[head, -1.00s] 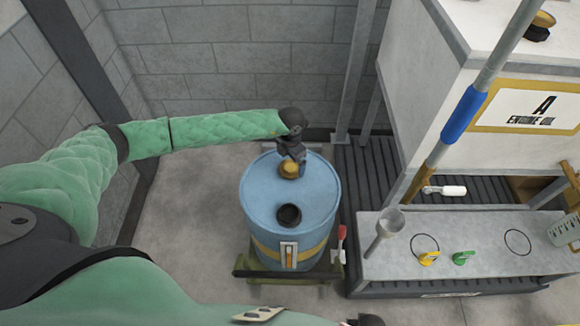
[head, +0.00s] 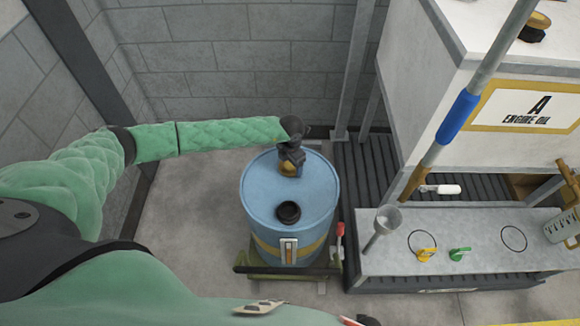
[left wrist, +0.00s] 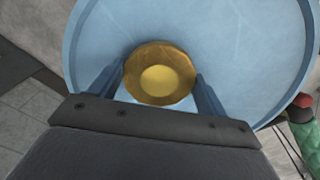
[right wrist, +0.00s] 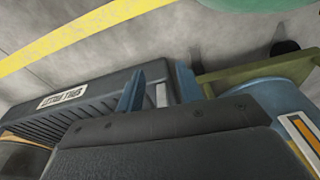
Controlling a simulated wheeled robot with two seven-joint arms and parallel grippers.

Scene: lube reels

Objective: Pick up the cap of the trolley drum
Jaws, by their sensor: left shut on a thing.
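The blue trolley drum (head: 262,205) stands upright on a low green trolley (head: 250,270). The gold-brown cap (head: 288,170) is at the far part of the drum's top. My left gripper (head: 290,165) reaches down over it and is shut on it. In the left wrist view the round cap (left wrist: 160,75) sits between the two blue fingers. I cannot tell whether the cap still touches the drum top. My right gripper (right wrist: 158,85) is away from the drum top, with its fingers apart and nothing between them.
A black round fitting (head: 288,212) stands on the near part of the drum top. To the right are a grey bench (head: 470,262) with a funnel (head: 388,220) and yellow and green taps, and a white engine oil tank (head: 425,100). A block wall is behind the drum.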

